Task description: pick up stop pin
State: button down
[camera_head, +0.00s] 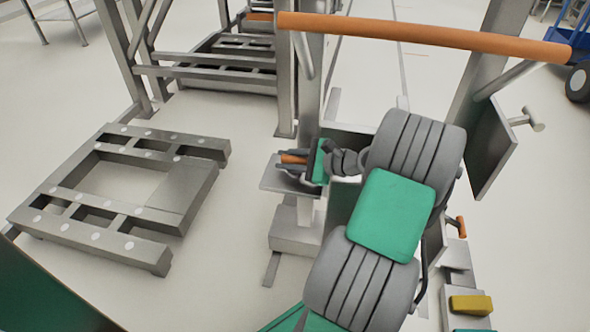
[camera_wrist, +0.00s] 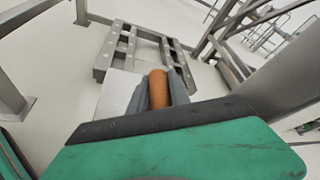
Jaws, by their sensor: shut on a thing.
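The stop pin shows as an orange cylinder (camera_wrist: 158,88) in the wrist view, held between the two grey fingers of my gripper (camera_wrist: 160,92). In the head view the pin's orange end (camera_head: 293,159) shows between the fingers of my gripper (camera_head: 290,162), left of my arm. The gripper is shut on the pin, above or at a small grey metal plate (camera_head: 275,182) beside a steel post. I cannot tell whether the pin touches the plate. The rest of the pin is hidden by the fingers and the green gripper body.
A grey metal pallet-like frame (camera_head: 72,206) lies on the floor at the left. A long orange bar (camera_head: 420,37) crosses above my arm. Steel posts (camera_head: 310,90) stand close to the gripper. A yellow block (camera_head: 471,305) sits at lower right. Floor between frame and post is clear.

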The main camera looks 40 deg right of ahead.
jog(key=shift+r, duration=0.1)
notch_tip(320, 180, up, 18)
jog(key=p, duration=0.9)
